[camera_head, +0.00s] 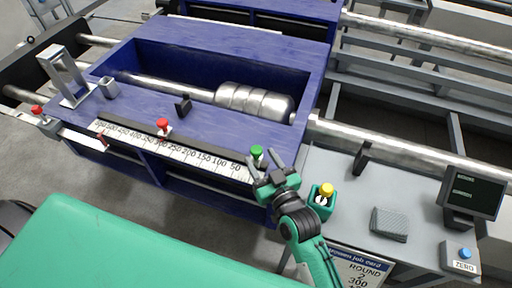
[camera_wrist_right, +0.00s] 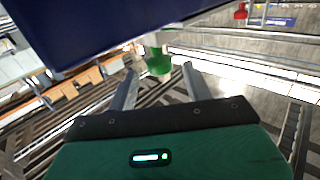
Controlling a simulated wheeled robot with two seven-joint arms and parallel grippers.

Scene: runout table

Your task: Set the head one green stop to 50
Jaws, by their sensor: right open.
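The green stop (camera_head: 257,152) sits at the right end of the white scale (camera_head: 190,152) on the blue machine's front edge, to the right of the 50 mark. It also shows in the right wrist view (camera_wrist_right: 158,62), beyond and between my finger tips. My right gripper (camera_head: 264,168) is open just in front of the green stop; its fingers (camera_wrist_right: 160,85) are apart with nothing held. My left gripper is not in view.
Another red knob (camera_head: 37,110) is at the far left. A grey side table (camera_head: 335,215) holds a yellow-topped button box (camera_head: 322,194), a grey cloth (camera_head: 390,223), a small display (camera_head: 472,192) and a blue ZERO button (camera_head: 464,253). A silver workpiece (camera_head: 255,100) lies in the blue trough.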

